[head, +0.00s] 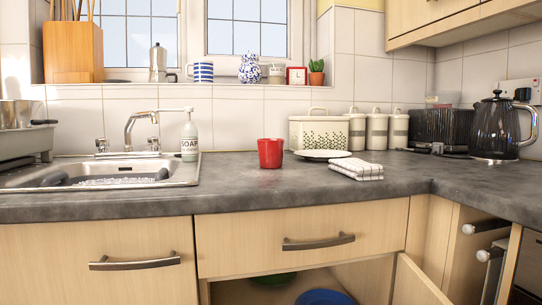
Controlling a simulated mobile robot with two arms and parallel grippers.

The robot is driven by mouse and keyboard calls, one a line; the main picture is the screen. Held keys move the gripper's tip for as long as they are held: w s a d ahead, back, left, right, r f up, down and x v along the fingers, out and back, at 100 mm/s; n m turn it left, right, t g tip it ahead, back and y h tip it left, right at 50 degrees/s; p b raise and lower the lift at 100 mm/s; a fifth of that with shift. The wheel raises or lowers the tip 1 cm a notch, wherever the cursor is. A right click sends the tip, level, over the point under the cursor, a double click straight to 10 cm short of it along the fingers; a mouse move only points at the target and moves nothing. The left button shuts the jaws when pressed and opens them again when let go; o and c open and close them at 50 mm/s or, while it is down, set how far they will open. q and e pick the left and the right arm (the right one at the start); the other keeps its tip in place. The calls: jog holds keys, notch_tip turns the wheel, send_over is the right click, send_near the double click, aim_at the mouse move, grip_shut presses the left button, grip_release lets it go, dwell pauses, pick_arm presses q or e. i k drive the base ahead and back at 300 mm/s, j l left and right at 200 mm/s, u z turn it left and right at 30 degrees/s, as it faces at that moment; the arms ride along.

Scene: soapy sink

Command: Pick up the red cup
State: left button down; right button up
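The red cup (270,153) stands upright on the dark grey worktop (240,177), a little right of the sink, with its rim up. Nothing touches it, and the worktop in front of it is clear. Neither of my grippers shows in the head view.
The sink (110,172) with a soap bottle (189,141) and tap (137,127) is left of the cup. A white plate (322,155) and folded cloth (356,168) lie to its right. A kettle (495,127) stands far right. A lower cupboard door (418,285) hangs open.

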aim_at(270, 151)
jog(key=i+j+z, duration=0.15)
jog(key=z, duration=0.25)
jog(key=i+j+z, duration=0.1)
jog(key=z, duration=0.25)
jog(key=i+j+z, duration=0.1)
jog(key=j+z, duration=0.15)
jog(key=z, duration=0.15)
